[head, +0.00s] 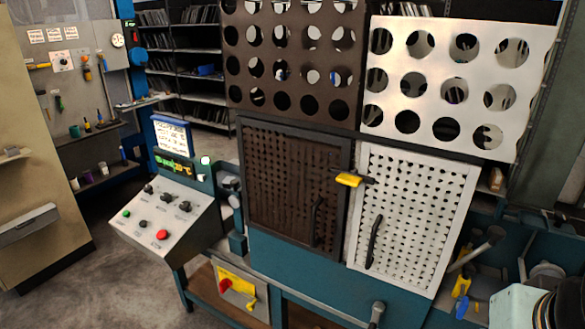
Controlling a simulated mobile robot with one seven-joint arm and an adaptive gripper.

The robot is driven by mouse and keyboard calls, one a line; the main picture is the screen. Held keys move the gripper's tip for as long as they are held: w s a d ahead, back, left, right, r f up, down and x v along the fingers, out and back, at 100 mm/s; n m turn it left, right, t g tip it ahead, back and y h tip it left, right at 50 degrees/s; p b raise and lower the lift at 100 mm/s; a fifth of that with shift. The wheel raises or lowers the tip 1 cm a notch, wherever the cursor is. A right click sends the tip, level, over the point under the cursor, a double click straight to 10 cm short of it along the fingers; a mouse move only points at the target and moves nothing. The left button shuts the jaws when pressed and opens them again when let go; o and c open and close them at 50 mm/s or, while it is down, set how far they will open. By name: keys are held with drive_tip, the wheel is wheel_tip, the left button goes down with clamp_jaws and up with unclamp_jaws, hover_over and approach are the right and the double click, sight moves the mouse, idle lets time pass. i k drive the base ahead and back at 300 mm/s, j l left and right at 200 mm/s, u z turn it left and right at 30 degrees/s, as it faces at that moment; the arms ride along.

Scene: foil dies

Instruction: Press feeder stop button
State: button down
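A sloped grey control panel (175,222) stands at the left of the machine. A red button (162,234) sits low on its face, right of a green button (127,213). Several black knobs or switches (165,197) lie above them. The labels are too small to read, so I cannot tell which control is marked feeder stop. A second red control (225,285) is on a yellow plate below the panel. My gripper is not in view, and nothing touches the panel.
The machine has a dark perforated door (290,185) and a white perforated door (410,215) with black handles. A yellow latch (349,180) sits between them. A tan cabinet (40,150) stands at the left. The floor (110,285) before the panel's left side is clear.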

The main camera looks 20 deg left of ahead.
sight(162, 235)
drive_tip(key=u, duration=1.8)
